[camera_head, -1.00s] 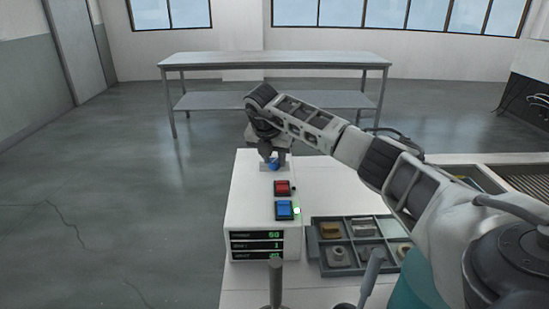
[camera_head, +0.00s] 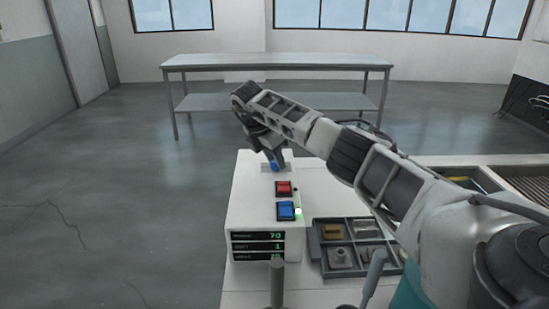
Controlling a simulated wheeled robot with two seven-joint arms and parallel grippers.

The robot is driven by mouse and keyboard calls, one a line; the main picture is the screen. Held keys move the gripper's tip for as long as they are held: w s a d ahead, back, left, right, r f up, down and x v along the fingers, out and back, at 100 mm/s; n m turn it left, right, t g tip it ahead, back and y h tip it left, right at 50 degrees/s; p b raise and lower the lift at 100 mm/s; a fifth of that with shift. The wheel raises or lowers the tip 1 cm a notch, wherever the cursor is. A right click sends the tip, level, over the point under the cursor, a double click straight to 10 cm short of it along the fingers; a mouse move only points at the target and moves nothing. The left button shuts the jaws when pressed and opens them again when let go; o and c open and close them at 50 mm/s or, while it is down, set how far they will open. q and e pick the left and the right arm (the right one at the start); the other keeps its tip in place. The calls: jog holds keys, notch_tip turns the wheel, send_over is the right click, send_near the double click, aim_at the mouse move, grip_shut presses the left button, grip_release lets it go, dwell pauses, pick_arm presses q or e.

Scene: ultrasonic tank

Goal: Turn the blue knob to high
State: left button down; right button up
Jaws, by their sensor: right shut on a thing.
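The blue knob (camera_head: 274,167) sits at the far end of the top of a white control box, mostly hidden by my right gripper. My right gripper (camera_head: 273,160) comes down on it from above and is shut on it, with the wrist tilted to the left. On the same box are a red button (camera_head: 283,188) and a blue button (camera_head: 286,211) with a lit green lamp (camera_head: 298,211) beside them. The box's front displays (camera_head: 257,246) show green digits, the top one reading about 70. My left gripper is not in view.
A grey compartment tray (camera_head: 317,257) with several small parts stands right of the box on the white table. My right arm spans above the table's right side. A metal bench (camera_head: 275,62) stands farther back. The floor on the left is clear.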

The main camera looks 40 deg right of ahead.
jog(key=shift+r, duration=0.1)
jog(key=o, duration=1)
jog(key=shift+c, duration=0.2)
jog(key=b+v, duration=0.1)
jog(key=v, duration=1.5)
